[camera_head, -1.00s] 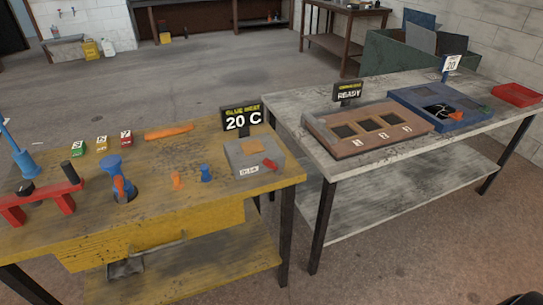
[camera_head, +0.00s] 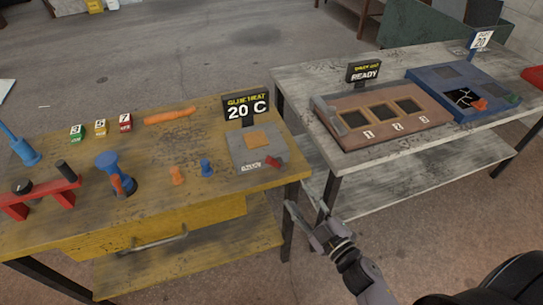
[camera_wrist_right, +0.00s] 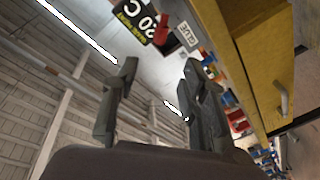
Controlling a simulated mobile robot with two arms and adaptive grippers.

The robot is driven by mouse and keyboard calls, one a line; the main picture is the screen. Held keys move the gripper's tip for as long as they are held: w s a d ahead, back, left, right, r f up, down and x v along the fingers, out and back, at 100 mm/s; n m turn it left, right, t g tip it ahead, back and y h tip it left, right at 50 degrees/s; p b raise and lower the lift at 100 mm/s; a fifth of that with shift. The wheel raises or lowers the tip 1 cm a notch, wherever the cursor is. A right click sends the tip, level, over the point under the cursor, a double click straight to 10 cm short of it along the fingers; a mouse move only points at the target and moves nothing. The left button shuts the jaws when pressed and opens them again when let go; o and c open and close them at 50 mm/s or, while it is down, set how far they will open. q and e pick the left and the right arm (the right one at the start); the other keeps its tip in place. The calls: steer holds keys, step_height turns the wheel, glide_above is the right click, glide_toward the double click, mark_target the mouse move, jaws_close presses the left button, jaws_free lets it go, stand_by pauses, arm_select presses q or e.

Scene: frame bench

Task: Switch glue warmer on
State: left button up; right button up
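The glue warmer (camera_head: 245,155) is a grey box with an orange pad on top, at the right end of the yellow bench. A red switch lever (camera_head: 273,162) sits at its right front corner, beside a small white label. The sign (camera_head: 246,108) behind it reads 20 C. My right gripper (camera_head: 304,217) is in front of the bench's right corner, below and apart from the warmer. In the right wrist view its two fingers (camera_wrist_right: 158,95) are spread with nothing between them; the red lever (camera_wrist_right: 166,22) and sign (camera_wrist_right: 138,18) show beyond. My left gripper is not in view.
The yellow bench (camera_head: 215,120) also holds blue and orange pegs, numbered blocks, an orange roll and a red stand. A drawer handle (camera_head: 160,242) juts from its front. A grey table (camera_head: 300,85) with a brown three-slot tray (camera_head: 340,102) stands to the right.

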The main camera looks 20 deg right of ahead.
mark_target(273, 164)
steer(key=p+x, duration=0.2)
steer(key=x, duration=1.4)
steer(key=shift+d, duration=0.1)
steer(key=shift+c, duration=0.4)
jaws_close()
